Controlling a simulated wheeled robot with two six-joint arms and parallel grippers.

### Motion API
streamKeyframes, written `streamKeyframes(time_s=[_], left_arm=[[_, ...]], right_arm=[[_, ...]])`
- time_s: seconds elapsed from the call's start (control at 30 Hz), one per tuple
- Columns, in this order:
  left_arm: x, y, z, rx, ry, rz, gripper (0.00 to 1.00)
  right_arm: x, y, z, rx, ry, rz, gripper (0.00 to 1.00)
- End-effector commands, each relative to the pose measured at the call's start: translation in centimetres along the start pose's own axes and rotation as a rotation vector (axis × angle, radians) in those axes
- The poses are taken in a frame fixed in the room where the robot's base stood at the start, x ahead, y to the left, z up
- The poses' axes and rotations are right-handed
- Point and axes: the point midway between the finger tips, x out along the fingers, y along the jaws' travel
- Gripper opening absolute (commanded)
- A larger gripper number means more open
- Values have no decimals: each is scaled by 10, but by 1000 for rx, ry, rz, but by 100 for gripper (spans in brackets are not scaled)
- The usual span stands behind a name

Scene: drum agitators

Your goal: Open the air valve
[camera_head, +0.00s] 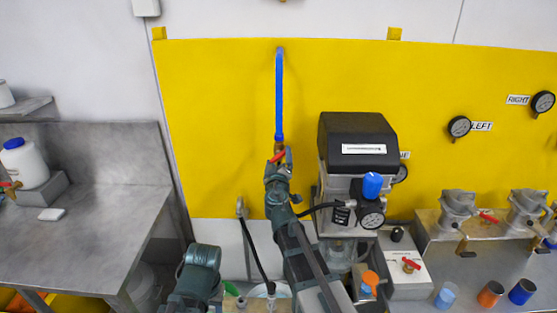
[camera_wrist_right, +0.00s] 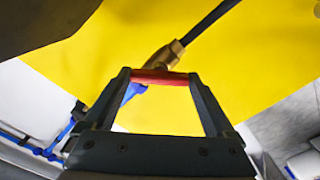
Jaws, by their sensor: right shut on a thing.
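The air valve (camera_wrist_right: 168,54) is a brass body with a red handle (camera_wrist_right: 158,77), between a black hose and the blue pipe in the right wrist view. In the head view the red handle (camera_head: 277,156) shows at the lower end of the vertical blue pipe (camera_head: 279,95). My right gripper (camera_wrist_right: 157,78) is shut on the red handle, which lies crosswise between its two fingertips. In the head view my right gripper (camera_head: 279,160) covers most of the valve. My left gripper is not in view; only a teal part of my arm shows at the bottom.
A black-topped machine (camera_head: 357,142) with a gauge and blue knob stands close right of my right arm. A yellow panel (camera_head: 220,110) is behind the valve. A steel bench (camera_head: 100,215) is at left. Red-handled valves (camera_head: 458,205) and colored cups (camera_head: 490,293) are at right.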

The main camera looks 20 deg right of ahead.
Motion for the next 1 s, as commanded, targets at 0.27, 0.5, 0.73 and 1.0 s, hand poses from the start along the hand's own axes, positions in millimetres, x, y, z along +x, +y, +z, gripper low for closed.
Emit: streamKeyframes(time_s=[0.27,0.5,0.73,1.0], left_arm=[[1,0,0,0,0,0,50],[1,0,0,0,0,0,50],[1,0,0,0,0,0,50],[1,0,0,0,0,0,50]], right_arm=[[-1,0,0,-260,-1,0,34],[-1,-1,1,-481,-1,0,34],[-1,-1,1,-659,-1,0,34],[-1,-1,1,-798,-1,0,34]])
